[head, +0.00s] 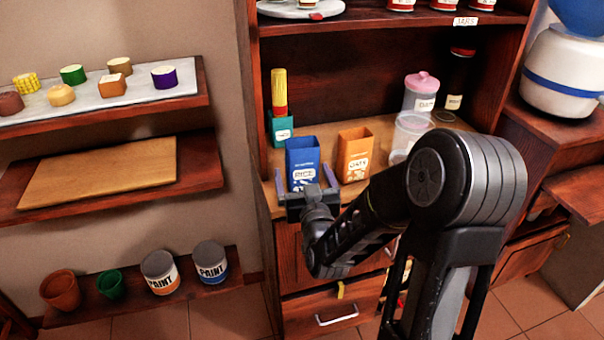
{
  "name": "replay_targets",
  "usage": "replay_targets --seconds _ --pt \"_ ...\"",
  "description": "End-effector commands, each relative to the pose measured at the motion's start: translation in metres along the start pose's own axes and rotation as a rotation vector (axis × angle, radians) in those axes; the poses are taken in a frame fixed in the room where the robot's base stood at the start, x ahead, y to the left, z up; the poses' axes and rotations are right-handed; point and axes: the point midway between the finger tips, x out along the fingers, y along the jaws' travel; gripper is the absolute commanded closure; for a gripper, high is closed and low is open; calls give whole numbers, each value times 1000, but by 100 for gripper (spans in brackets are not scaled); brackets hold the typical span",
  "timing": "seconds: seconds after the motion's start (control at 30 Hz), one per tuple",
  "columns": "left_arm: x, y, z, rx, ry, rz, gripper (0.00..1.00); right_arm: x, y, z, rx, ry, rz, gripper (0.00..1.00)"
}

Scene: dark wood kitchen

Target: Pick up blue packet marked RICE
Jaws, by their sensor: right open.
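The blue packet marked RICE (301,158) stands upright on the wooden cabinet shelf, left of the orange packet. My right gripper (305,177) is at the front of the blue packet. It is open, with one purple-grey finger near the packet's left side and the other near its right side. The gripper body hides the packet's lower front edge. I cannot tell whether the fingers touch the packet. My left gripper is not in view.
An orange packet (354,155) stands close on the right. A teal box (281,130) and a yellow-topped red bottle (279,92) are behind on the left. Jars (409,135) stand on the right. The cabinet's side wall (251,120) is close on the left.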

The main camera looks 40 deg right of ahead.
Motion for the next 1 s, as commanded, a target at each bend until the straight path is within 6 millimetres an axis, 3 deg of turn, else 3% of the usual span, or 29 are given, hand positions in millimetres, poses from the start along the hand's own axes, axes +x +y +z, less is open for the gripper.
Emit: replay_targets --seconds 0.07,0.47,0.8,1.0 --pt "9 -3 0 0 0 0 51 5 0 2 2 2 0 6" --pt "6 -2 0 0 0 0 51 9 0 -1 0 -2 -1 6" --pt "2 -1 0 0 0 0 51 53 3 -2 -2 -1 -2 6" --pt "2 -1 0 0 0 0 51 58 3 -2 0 -1 -2 6"
